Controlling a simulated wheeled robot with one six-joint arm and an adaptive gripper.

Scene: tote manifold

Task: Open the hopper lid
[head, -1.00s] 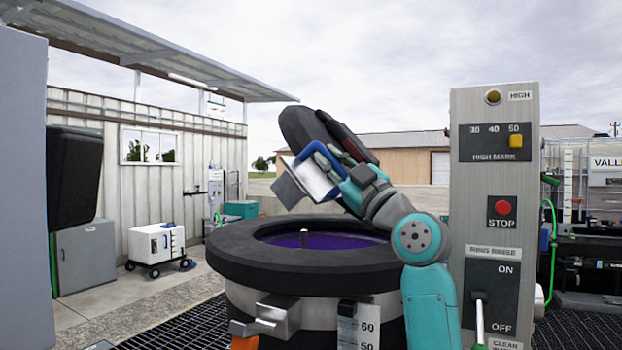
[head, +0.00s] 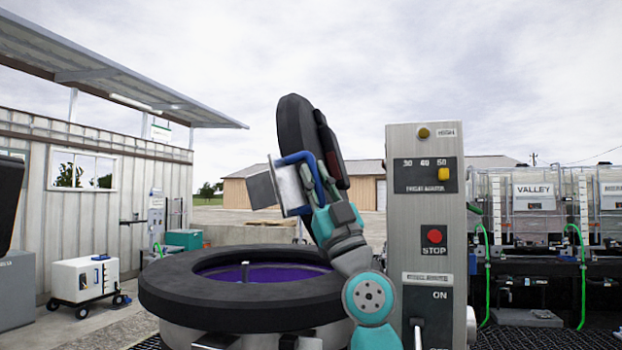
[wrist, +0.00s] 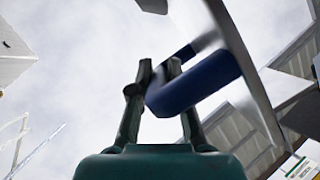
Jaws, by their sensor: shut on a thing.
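The hopper lid (head: 292,120) is a thick black disc standing nearly upright above the far right side of the hopper. The hopper (head: 175,290) has a wide black rim and an open mouth with a purple inside. A blue handle (head: 280,161) stands on the lid's pale plate, and it also shows in the wrist view (wrist: 205,85). My gripper (head: 308,172) is shut on the blue handle; in the wrist view its fingers (wrist: 158,75) close around the bar. The lid's hinge is hidden behind my arm.
A metal control panel (head: 425,250) with a red stop button stands close right of my arm. A white wheeled box (head: 85,279) stands at left by the shed. Black racks with clear totes (head: 535,205) stand at the right. Open sky lies above the lid.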

